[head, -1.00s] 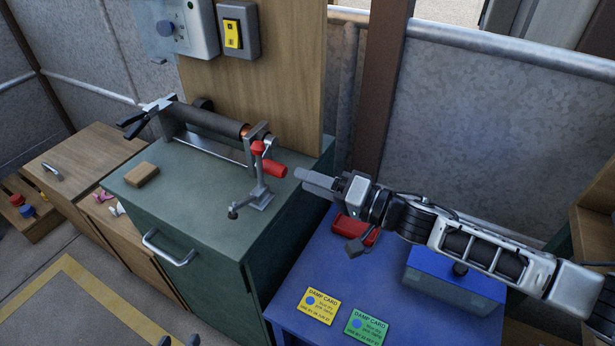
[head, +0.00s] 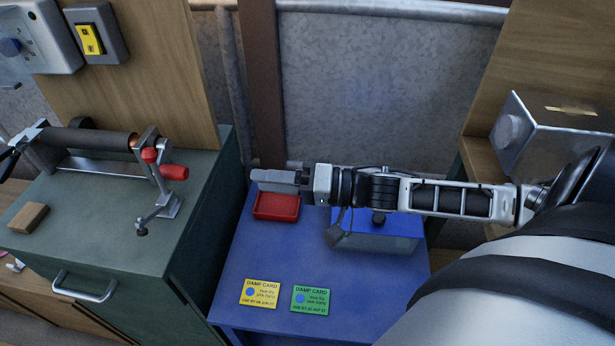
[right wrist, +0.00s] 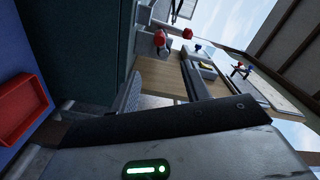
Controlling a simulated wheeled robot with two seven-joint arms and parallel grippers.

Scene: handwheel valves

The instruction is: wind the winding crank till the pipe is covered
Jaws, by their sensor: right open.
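The winding crank (head: 172,172) has a red grip and stands at the right end of the winder on the green cabinet. A red ball knob (head: 149,155) sits beside it. The pipe (head: 133,143) shows a short copper-coloured stretch near the crank; a dark covering (head: 85,139) hides the rest to its left. My right gripper (head: 262,180) is open and empty, right of the crank with a clear gap, over the back of the red tray. Its jaws also show in the right wrist view (right wrist: 160,88).
The green cabinet (head: 110,240) carries a wooden block (head: 28,217). The blue table (head: 240,262) holds the red tray (head: 276,206), a blue box (head: 375,238), a yellow card (head: 261,294) and a green card (head: 311,299). A wooden panel (head: 150,60) rises behind the winder.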

